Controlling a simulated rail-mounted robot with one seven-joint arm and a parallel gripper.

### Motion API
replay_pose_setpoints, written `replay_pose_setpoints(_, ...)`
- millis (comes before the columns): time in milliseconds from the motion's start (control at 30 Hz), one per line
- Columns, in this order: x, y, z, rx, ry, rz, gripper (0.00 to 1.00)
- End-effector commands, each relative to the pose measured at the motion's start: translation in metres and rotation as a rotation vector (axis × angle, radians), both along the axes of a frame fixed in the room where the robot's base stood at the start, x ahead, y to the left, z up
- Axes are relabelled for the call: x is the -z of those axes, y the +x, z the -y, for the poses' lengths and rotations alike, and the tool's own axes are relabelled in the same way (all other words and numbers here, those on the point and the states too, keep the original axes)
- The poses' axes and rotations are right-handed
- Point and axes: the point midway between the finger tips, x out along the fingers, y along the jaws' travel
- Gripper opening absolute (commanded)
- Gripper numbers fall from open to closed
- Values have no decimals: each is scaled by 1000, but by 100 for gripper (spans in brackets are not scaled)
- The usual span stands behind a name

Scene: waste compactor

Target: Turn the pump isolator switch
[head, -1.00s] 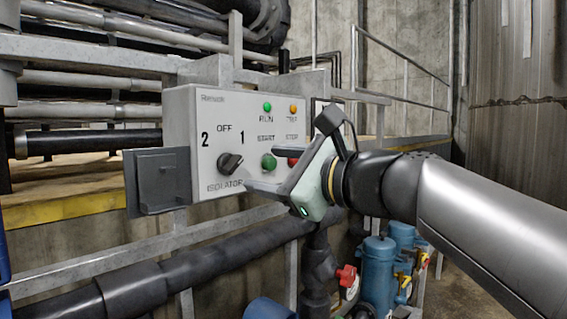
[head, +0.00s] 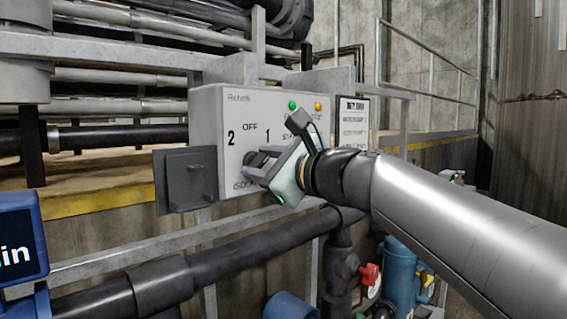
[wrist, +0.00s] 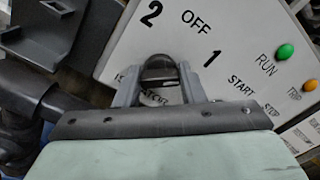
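The isolator switch (wrist: 158,67) is a dark rotary knob low on the left of the grey-white control box (head: 207,118), near the printed "OFF", "1" and "2". My gripper (head: 259,163) is at the box face, its two fingers on either side of the knob. In the wrist view the fingers (wrist: 157,70) are drawn in close, one along each side of the knob, and look shut on it. In the head view the fingers mostly hide the knob, so its pointing direction is hard to read. The "ISOLATOR" label is partly covered.
The green RUN lamp (wrist: 285,52) and orange TRIP lamp (wrist: 310,89) sit at the box's upper right. A dark grey bracket (head: 186,179) stands out at the box's left. Black pipes (head: 240,245) and grey rails run below. A blue-framed screen (head: 22,245) is at lower left.

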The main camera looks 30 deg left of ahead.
Motion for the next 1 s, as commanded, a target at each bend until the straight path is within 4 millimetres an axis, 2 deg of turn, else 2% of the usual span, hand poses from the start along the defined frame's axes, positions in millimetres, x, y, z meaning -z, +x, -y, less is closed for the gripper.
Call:
replay_pose_setpoints(467,3,0,0,0,-24,80,14)
replay_pose_setpoints(1000,7,0,0,-2,-151,526,14)
